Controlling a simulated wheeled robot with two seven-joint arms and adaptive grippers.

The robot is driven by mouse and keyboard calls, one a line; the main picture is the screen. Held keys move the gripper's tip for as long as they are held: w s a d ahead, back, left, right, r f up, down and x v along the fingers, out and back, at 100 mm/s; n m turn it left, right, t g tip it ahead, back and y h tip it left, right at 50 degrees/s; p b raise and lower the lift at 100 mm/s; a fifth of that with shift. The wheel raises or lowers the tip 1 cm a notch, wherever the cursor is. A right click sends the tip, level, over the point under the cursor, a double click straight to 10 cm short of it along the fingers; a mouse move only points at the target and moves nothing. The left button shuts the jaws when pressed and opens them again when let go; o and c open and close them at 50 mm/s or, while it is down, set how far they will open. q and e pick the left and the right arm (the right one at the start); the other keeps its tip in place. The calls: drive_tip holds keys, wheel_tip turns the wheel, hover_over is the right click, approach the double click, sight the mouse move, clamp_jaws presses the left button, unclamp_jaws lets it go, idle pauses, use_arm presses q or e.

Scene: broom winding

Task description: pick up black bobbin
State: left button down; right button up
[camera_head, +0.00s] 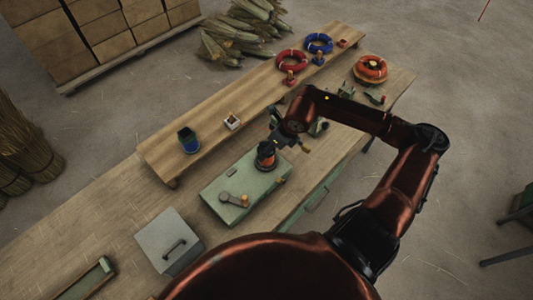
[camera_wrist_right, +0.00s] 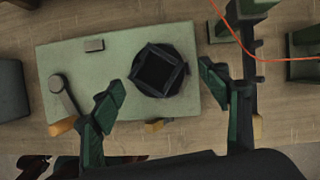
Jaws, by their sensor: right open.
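The black bobbin (camera_wrist_right: 160,70) has a dark, square-framed top in the right wrist view. It stands on a pale green winder box (camera_wrist_right: 62,100) with a crank on its left side. In the head view the bobbin (camera_head: 266,160) looks dark with an orange-red band, on the green box (camera_head: 222,205). My right gripper (camera_wrist_right: 162,79) is open, its two green-black fingers apart on either side of the bobbin in the picture. In the head view the right gripper (camera_head: 288,138) is just beyond the bobbin. Contact cannot be made out. My left gripper is not in view.
A raised wooden shelf (camera_head: 215,110) runs along the back, with red (camera_head: 291,61) and blue (camera_head: 319,43) rings and a dark blue-green container (camera_head: 188,141). A grey lidded box (camera_head: 168,240) stands front left of the winder. A red cord (camera_wrist_right: 236,35) crosses the wrist view's upper right.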

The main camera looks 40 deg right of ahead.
sight(269, 162)
drive_tip(key=x, duration=0.4)
drive_tip(key=shift+a, duration=0.1)
drive_tip(key=shift+w+f, duration=0.15)
drive_tip(key=shift+f, duration=0.4)
drive_tip(key=shift+c, duration=1.2)
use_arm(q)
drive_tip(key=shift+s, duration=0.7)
use_arm(e)
drive_tip(key=c, duration=1.1)
drive_tip(key=shift+c, duration=0.2)
